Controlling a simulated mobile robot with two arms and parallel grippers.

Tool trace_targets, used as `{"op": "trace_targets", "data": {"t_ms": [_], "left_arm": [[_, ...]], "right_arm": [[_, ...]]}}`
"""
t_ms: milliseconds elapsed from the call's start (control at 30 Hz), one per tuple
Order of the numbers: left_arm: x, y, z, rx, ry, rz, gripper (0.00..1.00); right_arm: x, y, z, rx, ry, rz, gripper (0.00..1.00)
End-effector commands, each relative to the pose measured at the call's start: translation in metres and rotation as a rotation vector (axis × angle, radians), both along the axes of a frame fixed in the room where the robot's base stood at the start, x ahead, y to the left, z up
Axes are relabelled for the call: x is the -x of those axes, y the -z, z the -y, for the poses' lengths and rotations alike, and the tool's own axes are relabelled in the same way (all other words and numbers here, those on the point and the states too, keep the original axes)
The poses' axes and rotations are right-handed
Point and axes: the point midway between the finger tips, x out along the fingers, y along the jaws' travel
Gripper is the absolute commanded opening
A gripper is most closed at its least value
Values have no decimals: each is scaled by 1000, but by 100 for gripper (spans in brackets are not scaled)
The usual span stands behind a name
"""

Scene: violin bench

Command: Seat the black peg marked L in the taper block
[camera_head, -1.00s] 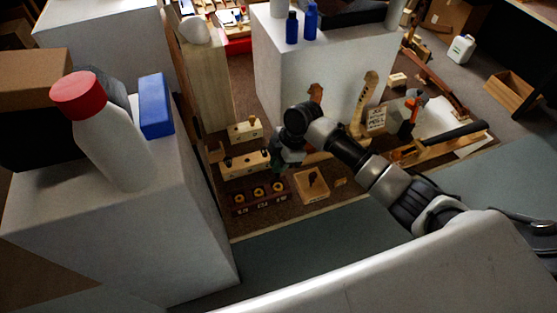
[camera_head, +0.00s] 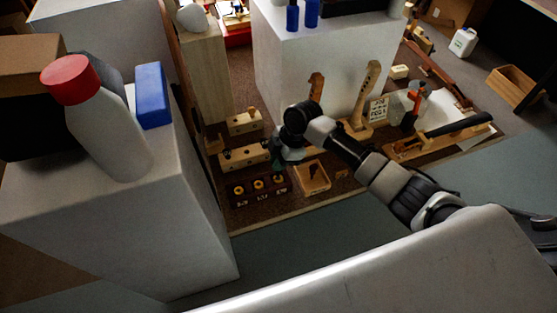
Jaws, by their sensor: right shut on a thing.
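My right gripper (camera_head: 279,164) points down beside the right end of a pale wooden block with holes (camera_head: 243,158). It is above the right end of a low dark block with brass-ringed holes and white labels (camera_head: 238,192), which looks like the taper block. The gripper is shut on a small dark thing that looks like the black peg. Its L mark does not show, and the wrist and fingers hide most of it. I cannot tell whether it touches the dark block. My left gripper is not in view.
A shallow wooden tray (camera_head: 322,183) with something dark inside sits right of the dark block. A tall white cabinet with a red-capped bottle (camera_head: 98,118) and blue box (camera_head: 152,95) stands left.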

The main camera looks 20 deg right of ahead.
Motion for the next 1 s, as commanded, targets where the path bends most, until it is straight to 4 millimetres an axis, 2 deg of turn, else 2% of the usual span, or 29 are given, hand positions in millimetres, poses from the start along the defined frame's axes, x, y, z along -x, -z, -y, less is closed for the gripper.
{"op": "trace_targets", "data": {"t_ms": [1000], "left_arm": [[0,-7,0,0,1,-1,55]], "right_arm": [[0,0,0,0,1,0,0]]}}
